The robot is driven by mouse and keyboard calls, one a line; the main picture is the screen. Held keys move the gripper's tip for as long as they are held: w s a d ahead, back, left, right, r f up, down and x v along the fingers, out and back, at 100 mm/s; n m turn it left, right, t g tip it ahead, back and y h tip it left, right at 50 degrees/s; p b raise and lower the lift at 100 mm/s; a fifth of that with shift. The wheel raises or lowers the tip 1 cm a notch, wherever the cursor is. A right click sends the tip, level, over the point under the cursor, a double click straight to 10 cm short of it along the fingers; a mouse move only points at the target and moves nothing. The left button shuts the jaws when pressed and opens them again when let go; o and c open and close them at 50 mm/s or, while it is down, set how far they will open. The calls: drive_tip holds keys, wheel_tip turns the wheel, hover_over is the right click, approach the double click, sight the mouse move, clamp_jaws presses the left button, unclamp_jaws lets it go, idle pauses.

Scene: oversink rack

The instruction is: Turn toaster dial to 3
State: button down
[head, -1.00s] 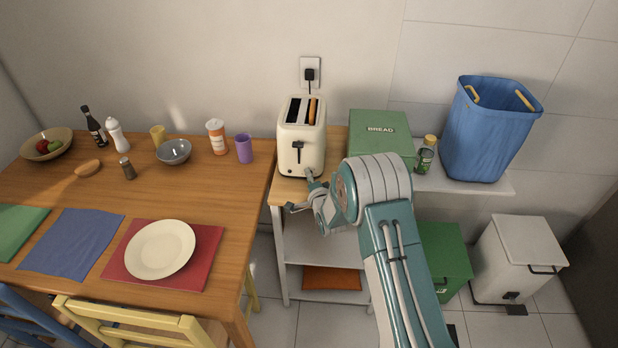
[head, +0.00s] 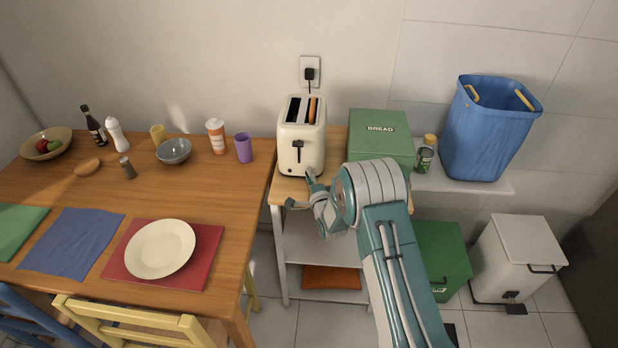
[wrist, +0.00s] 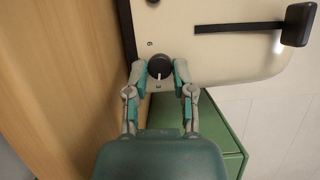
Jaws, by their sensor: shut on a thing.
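The cream toaster (head: 301,140) stands on the wooden top of a small shelf unit against the wall, with a black lever on its front. In the wrist view, its front panel (wrist: 215,60) shows sideways, with a round black dial (wrist: 159,64). A white pointer line on the dial points downward in that view, towards a small mark that looks like a 3. A 6 is printed just above the dial. My gripper (wrist: 160,70) is shut on the dial, one finger on each side. In the head view, my arm hides the dial and much of the gripper (head: 311,177).
A green bread box (head: 380,133) stands right of the toaster, close to my arm. A jar (head: 426,155) and a blue basket (head: 490,130) are farther right. A purple cup (head: 243,148) stands on the dining table (head: 215,185) at left.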

sight(309, 145)
drive_tip(key=shift+d+f, duration=0.2)
drive_tip(key=shift+f, duration=0.1)
drive_tip(key=shift+c, duration=2.3)
unclamp_jaws()
drive_tip(key=shift+r, duration=0.1)
drive_tip(key=shift+r, duration=0.25)
wheel_tip(309, 145, up, 10)
drive_tip(key=shift+w+f, duration=0.1)
drive_tip(key=shift+f, duration=0.1)
